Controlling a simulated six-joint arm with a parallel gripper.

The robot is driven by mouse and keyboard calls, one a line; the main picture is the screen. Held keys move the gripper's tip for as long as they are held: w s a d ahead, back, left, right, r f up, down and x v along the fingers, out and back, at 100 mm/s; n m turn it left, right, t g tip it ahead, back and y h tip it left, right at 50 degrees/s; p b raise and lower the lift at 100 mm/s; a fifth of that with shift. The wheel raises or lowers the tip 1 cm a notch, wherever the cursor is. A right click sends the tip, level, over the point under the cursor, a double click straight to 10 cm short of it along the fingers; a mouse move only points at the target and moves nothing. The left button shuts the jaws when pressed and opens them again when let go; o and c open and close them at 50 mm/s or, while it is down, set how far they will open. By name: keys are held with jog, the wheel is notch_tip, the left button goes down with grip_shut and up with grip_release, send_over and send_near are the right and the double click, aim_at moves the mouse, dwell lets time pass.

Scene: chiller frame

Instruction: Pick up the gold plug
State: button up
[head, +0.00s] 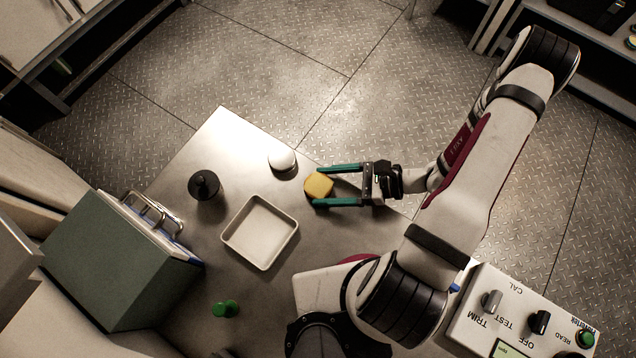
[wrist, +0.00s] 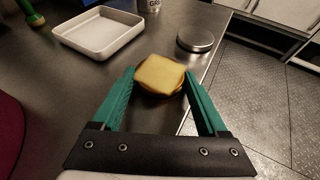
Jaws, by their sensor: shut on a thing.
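In the wrist view the gold plug (wrist: 160,75) sits between the tips of the two teal fingers. My gripper (head: 319,186) is shut on the plug, one finger on each side; it also shows in the wrist view (wrist: 160,78). I cannot tell whether the plug touches the table or is held just above it.
A white square tray (head: 232,236) lies left of the plug, empty. A green box (head: 115,265) and a control panel (head: 520,318) flank the table.

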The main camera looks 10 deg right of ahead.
grip_shut()
